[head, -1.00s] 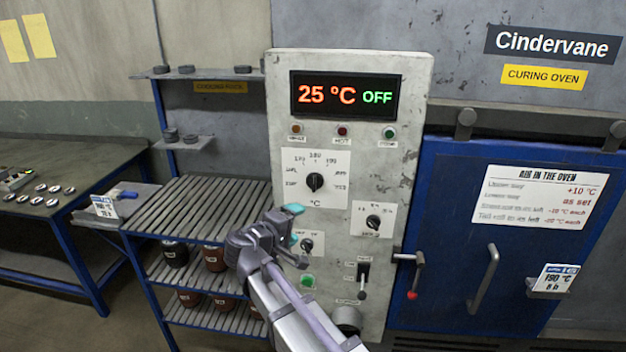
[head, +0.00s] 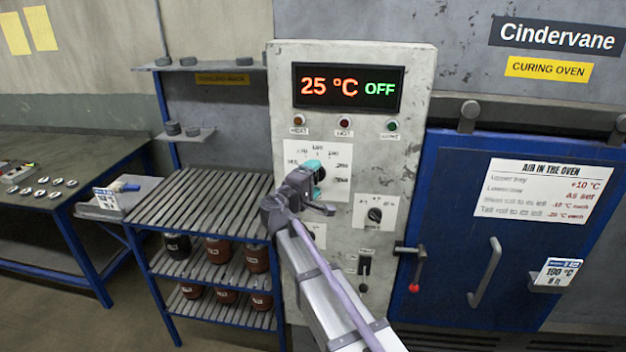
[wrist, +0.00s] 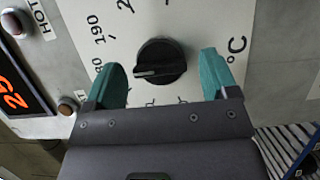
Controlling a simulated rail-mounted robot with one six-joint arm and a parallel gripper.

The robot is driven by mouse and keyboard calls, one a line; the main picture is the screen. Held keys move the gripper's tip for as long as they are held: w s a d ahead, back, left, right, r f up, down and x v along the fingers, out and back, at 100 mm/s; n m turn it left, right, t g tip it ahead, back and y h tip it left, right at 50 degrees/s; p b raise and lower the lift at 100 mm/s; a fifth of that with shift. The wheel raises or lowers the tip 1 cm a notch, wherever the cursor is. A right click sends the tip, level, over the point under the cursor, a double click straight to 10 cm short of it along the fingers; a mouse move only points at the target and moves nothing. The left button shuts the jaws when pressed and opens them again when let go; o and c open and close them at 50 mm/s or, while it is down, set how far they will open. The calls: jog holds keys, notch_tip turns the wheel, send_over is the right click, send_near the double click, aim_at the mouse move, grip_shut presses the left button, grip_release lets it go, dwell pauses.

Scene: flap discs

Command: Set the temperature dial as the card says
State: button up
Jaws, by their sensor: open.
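The temperature dial is a black knob; in the wrist view (wrist: 160,62) it sits between my gripper's two teal fingers, with a gap on each side. Its white mark points left there, toward the left finger, which partly hides the scale; "190" shows nearby. My gripper (wrist: 164,78) is open and empty. In the head view, my gripper (head: 316,180) is in front of the dial plate (head: 297,155) and largely covers the knob. A card (head: 557,273) on the blue oven door reads 190 °C and 8 h. The display (head: 347,89) reads 25 °C OFF.
A smaller knob (head: 375,214) and a lever (head: 365,270) are below right. A slatted rack (head: 215,200) with jars stands left.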

jog(key=c, duration=0.9)
jog(key=shift+c, duration=0.2)
jog(key=shift+r+m, duration=0.1)
jog(key=shift+m, duration=0.2)
jog(key=shift+d+r+m+g+y+p, duration=0.1)
jog(key=shift+m+g+y+p, duration=0.35)
jog(key=shift+m+p, duration=0.7)
jog(key=shift+m+g+y+p, duration=0.25)
jog(key=shift+m+y+p, duration=0.3)
jog(key=shift+m+p, duration=0.6)
jog(key=shift+m, duration=0.4)
jog(key=o, duration=0.9)
